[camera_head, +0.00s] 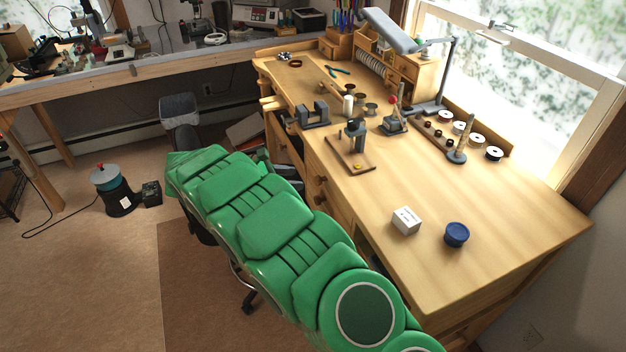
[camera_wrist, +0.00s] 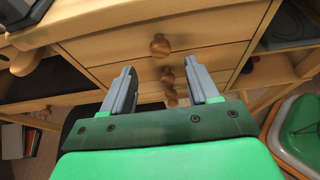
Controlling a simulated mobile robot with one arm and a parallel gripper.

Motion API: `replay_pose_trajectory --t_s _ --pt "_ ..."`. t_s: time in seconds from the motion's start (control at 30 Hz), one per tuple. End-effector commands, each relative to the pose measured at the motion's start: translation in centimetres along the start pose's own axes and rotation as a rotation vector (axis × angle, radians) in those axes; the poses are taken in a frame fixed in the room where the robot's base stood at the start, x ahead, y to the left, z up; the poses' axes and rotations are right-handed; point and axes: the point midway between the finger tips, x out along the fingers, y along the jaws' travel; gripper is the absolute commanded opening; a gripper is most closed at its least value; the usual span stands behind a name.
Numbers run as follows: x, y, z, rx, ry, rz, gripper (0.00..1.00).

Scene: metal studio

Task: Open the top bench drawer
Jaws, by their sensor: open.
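The wooden bench (camera_head: 470,240) has a stack of drawers with round wooden knobs on its front. In the wrist view the top drawer (camera_wrist: 210,55) looks shut, with its knob (camera_wrist: 160,46) near the upper middle. Two lower knobs (camera_wrist: 167,74) show below it, in line between my fingers. My gripper (camera_wrist: 160,70) is open and empty, its grey fingers pointing at the drawer fronts. The top knob appears just beyond the fingertips, apart from them. In the head view my green arm reaches toward the bench front and hides part of it; two knobs (camera_head: 321,181) still show.
A white box (camera_head: 406,221) and a blue round container (camera_head: 457,234) stand on the bench top. A small vise (camera_head: 313,115) sits near its front edge. A grey-backed chair (camera_head: 180,110) stands beyond my arm.

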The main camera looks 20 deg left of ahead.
Motion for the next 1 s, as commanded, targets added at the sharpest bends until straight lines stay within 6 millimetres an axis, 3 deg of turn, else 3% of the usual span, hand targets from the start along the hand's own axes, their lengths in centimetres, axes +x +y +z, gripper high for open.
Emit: replay_pose_trajectory --t_s 0.17,0.6,1.0 --pt "1.2 0.0 -0.1 -0.003 -0.001 -0.002 0.6" --pt "6.8 0.0 -0.1 -0.003 0.0 -0.001 0.6" --pt "7.8 0.1 -0.1 -0.002 0.0 0.001 0.6"
